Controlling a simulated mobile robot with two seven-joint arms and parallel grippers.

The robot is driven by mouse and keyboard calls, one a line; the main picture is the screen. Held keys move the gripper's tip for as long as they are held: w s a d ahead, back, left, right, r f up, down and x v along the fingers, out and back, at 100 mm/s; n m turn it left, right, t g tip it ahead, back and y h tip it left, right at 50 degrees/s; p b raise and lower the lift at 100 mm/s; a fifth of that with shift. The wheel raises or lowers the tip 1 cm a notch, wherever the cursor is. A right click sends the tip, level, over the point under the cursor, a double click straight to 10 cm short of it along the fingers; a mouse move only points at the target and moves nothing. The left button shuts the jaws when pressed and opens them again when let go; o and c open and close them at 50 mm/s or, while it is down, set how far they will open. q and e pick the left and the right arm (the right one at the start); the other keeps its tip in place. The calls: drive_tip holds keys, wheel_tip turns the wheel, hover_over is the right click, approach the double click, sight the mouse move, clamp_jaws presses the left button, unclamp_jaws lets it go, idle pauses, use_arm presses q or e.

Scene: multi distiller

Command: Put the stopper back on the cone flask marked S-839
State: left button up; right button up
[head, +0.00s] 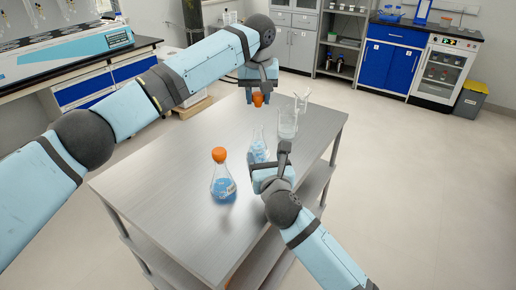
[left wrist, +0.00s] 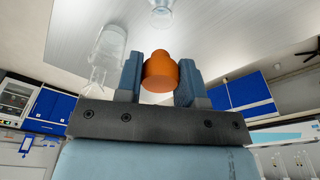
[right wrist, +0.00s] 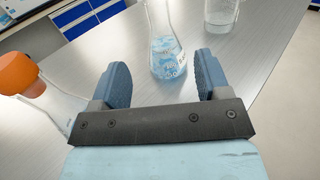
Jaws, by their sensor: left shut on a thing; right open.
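My left gripper (head: 258,93) is shut on an orange stopper (head: 258,100) and holds it above the far part of the metal table. The stopper also shows between the fingers in the left wrist view (left wrist: 160,72). An open cone flask (head: 258,150) with pale blue contents stands upright on the table, nearer than the stopper. My right gripper (head: 270,160) is open beside this flask. In the right wrist view the flask (right wrist: 166,55) stands just beyond and between the open fingers, apart from them. Its white marking is too small to read surely.
A second cone flask (head: 223,185) with blue liquid and an orange stopper on it stands to the left of my right gripper. A clear beaker (head: 288,122) and other glassware (head: 301,103) stand at the table's right edge. The table's left part (head: 160,170) is clear.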

sight(259, 139)
drive_tip(key=w, duration=0.3)
drive_tip(key=w+a, duration=0.1)
drive_tip(key=w, duration=0.2)
drive_tip(key=w+a, duration=0.1)
drive_tip(key=w, duration=0.3)
drive_tip(key=shift+w, duration=0.1)
clamp_jaws()
use_arm(q)
drive_tip(key=shift+f, duration=2.45)
drive_tip(key=shift+f, duration=0.9)
drive_tip(key=shift+f, duration=0.6)
drive_tip(key=o, duration=1)
